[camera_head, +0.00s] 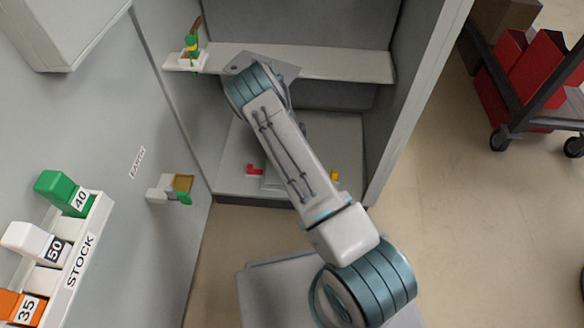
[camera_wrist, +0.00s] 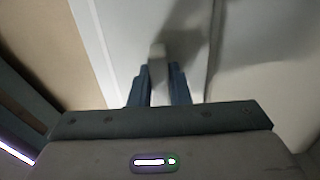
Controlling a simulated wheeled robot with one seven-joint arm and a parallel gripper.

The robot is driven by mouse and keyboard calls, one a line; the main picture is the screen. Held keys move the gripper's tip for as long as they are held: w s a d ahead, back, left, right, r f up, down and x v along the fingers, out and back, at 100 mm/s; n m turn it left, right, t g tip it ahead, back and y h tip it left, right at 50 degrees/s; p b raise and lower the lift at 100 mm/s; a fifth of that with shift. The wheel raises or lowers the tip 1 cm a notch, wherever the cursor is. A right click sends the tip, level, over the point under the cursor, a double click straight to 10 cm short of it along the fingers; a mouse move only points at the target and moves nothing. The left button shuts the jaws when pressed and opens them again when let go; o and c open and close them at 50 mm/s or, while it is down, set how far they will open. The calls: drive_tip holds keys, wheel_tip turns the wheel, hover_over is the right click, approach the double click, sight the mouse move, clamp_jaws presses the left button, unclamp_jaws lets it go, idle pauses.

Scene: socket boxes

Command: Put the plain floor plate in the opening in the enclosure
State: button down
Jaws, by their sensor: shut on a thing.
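The open grey enclosure (camera_head: 230,182) stands at the centre of the head view. On its floor, a grey flat patch (camera_head: 270,184) shows beside my arm, between a red corner mark (camera_head: 254,170) and a yellow mark (camera_head: 334,175). My arm hides much of this area, so I cannot tell plate from opening there. My gripper (camera_wrist: 158,80) is hidden in the head view. In the wrist view its blue fingers are shut on a pale upright piece (camera_wrist: 157,52) above a light grey surface (camera_wrist: 135,22). Whether this piece belongs to the plain floor plate is unclear.
A shelf (camera_head: 340,64) crosses the enclosure above its floor. A small holder (camera_head: 190,60) with coloured parts is at the shelf's left end. A bracket (camera_head: 165,187) and a stock rack (camera_head: 80,255) are on the left panel. A cart with red bins (camera_head: 535,65) stands right.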

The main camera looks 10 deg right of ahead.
drive_tip(key=shift+f+b, duration=0.55)
drive_tip(key=shift+f, duration=0.15)
drive_tip(key=shift+f, duration=0.1)
idle(0.4)
drive_tip(key=c, duration=1.3)
unclamp_jaws()
drive_tip(key=r+p, duration=0.3)
drive_tip(key=r, duration=0.2)
drive_tip(key=shift+d, duration=0.2)
drive_tip(key=s+d+r+p, duration=0.1)
drive_tip(key=s+d+r, duration=0.1)
drive_tip(key=d, duration=0.1)
drive_tip(key=s+d+r+p, duration=0.1)
drive_tip(key=s+d+r, duration=0.1)
drive_tip(key=d, duration=0.1)
drive_tip(key=s+d+r+p, duration=0.1)
drive_tip(key=s+d+r, duration=0.1)
drive_tip(key=d, duration=0.1)
drive_tip(key=shift+d, duration=0.3)
